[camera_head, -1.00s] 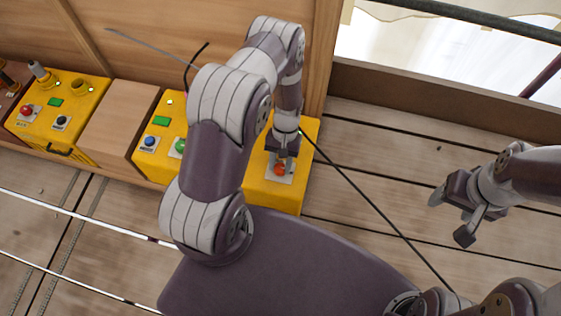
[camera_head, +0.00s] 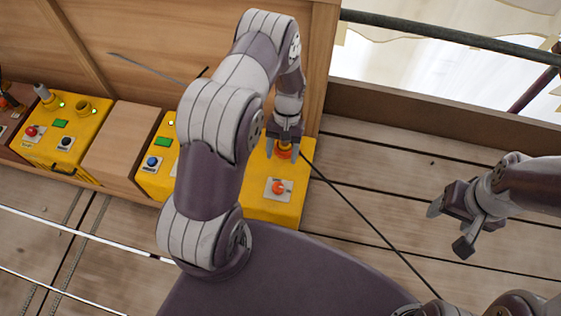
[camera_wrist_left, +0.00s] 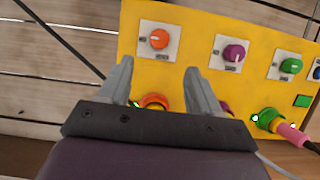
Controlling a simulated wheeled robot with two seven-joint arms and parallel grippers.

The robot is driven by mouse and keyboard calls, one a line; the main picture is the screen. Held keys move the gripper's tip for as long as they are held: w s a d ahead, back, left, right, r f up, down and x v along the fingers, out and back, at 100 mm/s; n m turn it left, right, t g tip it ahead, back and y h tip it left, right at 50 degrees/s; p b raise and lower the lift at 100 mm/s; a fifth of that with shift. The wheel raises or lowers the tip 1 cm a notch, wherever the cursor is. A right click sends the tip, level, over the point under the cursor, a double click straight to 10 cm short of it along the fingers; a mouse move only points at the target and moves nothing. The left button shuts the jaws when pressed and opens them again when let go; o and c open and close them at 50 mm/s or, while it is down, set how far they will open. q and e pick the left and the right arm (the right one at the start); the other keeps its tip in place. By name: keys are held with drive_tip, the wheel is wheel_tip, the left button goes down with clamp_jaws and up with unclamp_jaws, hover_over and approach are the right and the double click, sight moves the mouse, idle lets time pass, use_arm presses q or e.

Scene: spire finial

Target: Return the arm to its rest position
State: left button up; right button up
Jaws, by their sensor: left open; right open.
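My left gripper (camera_head: 284,150) is open and empty above the yellow control box (camera_head: 262,208), close to the orange ring-shaped socket near the box's back. The orange knob (camera_head: 279,187) on its pale plate is uncovered in front of the gripper. In the left wrist view the open fingers (camera_wrist_left: 160,85) show over the box (camera_wrist_left: 195,75), with the orange knob (camera_wrist_left: 159,39) beyond them. The orange socket (camera_wrist_left: 154,102) lies between the fingers and is partly hidden. My right gripper (camera_head: 457,222) is open and empty over the wooden floor at the right.
A purple knob (camera_wrist_left: 234,53) and a green knob (camera_wrist_left: 290,66) sit along the same box. A pink plug (camera_wrist_left: 292,134) stands in a green socket. A wooden block (camera_head: 122,143) and another yellow box (camera_head: 62,134) lie left. A dark cable (camera_head: 372,224) crosses the floor.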

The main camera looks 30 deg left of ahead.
use_arm(q)
drive_tip(key=shift+w+r, duration=0.1)
drive_tip(key=shift+r, duration=0.15)
idle(0.3)
drive_tip(key=s+d+r+m+t, duration=0.1)
drive_tip(key=s+r+t, duration=0.15)
drive_tip(key=r, duration=0.35)
drive_tip(key=s+d+r+m+t+y, duration=0.1)
drive_tip(key=s+r, duration=0.3)
drive_tip(key=r, duration=0.2)
drive_tip(key=s+d+r+m+t, duration=0.1)
drive_tip(key=s+r, duration=0.2)
drive_tip(key=r, duration=0.4)
wheel_tip(320, 180, up, 34)
drive_tip(key=t+p, duration=0.1)
drive_tip(key=p, duration=3)
drive_tip(key=shift+d, duration=0.35)
drive_tip(key=shift+f, duration=0.1)
